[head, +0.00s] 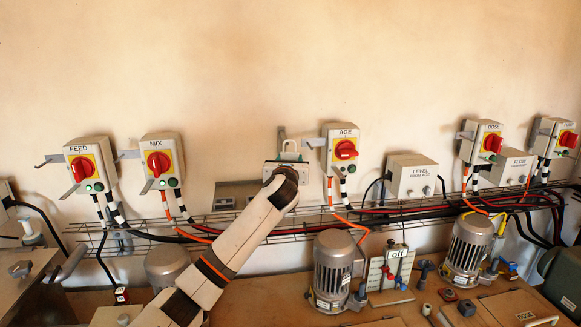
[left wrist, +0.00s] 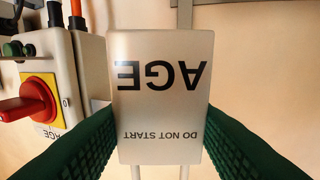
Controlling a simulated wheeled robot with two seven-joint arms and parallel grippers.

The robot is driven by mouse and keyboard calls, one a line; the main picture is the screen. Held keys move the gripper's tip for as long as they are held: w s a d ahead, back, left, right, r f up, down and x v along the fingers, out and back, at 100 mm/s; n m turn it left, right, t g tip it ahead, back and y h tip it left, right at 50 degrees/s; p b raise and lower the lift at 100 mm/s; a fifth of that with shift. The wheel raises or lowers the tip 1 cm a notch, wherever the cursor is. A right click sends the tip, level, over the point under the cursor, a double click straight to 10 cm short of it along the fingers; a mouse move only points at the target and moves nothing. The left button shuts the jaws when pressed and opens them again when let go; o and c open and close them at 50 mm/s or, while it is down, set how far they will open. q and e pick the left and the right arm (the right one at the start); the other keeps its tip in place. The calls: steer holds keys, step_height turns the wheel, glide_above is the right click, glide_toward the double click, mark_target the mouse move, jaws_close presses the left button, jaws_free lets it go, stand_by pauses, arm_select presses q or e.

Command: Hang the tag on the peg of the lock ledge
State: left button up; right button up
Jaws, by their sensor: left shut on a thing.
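My left gripper (head: 288,166) is raised in front of the wall, left of the AGE switch box. It is shut on the white tag (left wrist: 162,95), which sits between its green fingers. The tag shows upside down in the left wrist view, with AGE and DO NOT START on it. Its pale loop (head: 291,146) stands up above the gripper in the head view. A grey ledge (head: 228,187) is on the wall left of my forearm; I cannot tell for sure that it is the lock ledge, and no peg is clearly visible on it. My right gripper is out of view.
The AGE switch box (head: 345,150) with its red knob is close on the right, a metal bracket (head: 315,142) at its left side. A grey strip (head: 281,131) is on the wall behind the loop. A wire cable tray (head: 300,229) runs below, above motors and a bench.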

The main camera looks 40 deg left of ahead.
arm_select(q)
steer(key=shift+w+a+f+b, duration=0.2)
steer(key=shift+w+a+b, duration=0.6)
steer(key=shift+a, duration=0.25)
steer(key=shift+w+a, duration=0.15)
steer(key=shift+a, duration=0.05)
steer(key=shift+w+a+p, duration=0.1)
steer(key=shift+w+p, duration=0.05)
steer(key=shift+p, duration=0.15)
steer(key=shift+w+a+f+p, duration=0.2)
steer(key=shift+a+f+p, duration=0.1)
steer(key=shift+f+p, duration=0.1)
steer(key=o, duration=1)
steer(key=shift+o, duration=0.2)
